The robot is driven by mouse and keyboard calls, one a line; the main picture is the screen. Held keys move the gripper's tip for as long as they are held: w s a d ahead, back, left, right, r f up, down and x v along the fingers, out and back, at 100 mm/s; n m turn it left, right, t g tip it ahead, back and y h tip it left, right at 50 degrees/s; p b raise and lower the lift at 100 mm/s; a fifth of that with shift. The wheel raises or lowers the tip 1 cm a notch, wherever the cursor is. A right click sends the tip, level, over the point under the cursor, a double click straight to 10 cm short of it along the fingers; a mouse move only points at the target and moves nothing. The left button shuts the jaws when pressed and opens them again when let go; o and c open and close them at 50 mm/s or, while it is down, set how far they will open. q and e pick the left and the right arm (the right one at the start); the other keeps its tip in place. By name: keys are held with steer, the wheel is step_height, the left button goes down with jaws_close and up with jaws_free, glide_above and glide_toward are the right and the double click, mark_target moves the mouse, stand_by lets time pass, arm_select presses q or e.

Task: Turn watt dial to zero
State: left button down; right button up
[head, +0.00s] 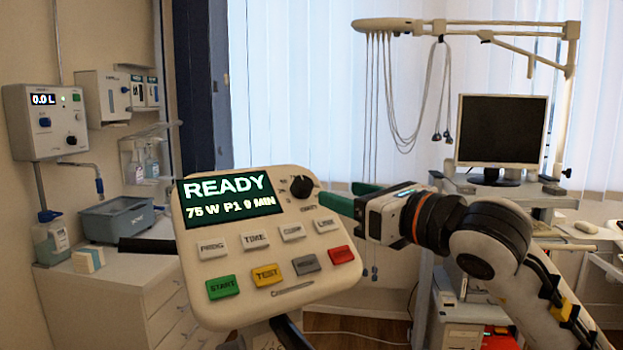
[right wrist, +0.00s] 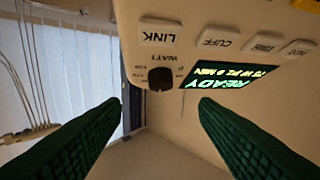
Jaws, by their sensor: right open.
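The watt dial (head: 302,187) is a black round knob at the upper right of a cream control panel (head: 340,285), just right of its screen (head: 229,198). The screen reads READY and 75 W P1, then a minutes figure hard to read. In the right wrist view the dial (right wrist: 161,78) shows below the word WATT, between the directions of my two fingers. My right gripper (head: 340,197) has green fingers, is open and empty, and sits just right of the dial. I see no contact; the fingertips (right wrist: 160,103) are spread to either side. My left gripper is not in view.
Below the screen are several buttons, including a green START (head: 222,287) and a red one (head: 341,255). A white cabinet (head: 110,285) stands at the left. A monitor (head: 501,130) and a cable arm (head: 440,27) stand behind at the right.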

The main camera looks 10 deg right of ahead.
mark_target(306, 185)
steer(key=p+x, duration=0.1)
steer(key=x, duration=0.3)
steer(key=shift+w+a+r, duration=0.1)
steer(key=shift+w+a, duration=0.05)
steer(key=shift+w, duration=0.05)
steer(key=p+x, duration=0.1)
steer(key=x, duration=0.2)
steer(key=shift+w, duration=0.15)
steer(key=shift+w+a, duration=0.2)
steer(key=shift+w, duration=0.15)
steer(key=shift+c, duration=0.2)
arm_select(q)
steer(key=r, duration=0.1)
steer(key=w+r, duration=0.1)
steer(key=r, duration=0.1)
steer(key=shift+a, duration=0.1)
arm_select(e)
steer(key=c, duration=0.9)
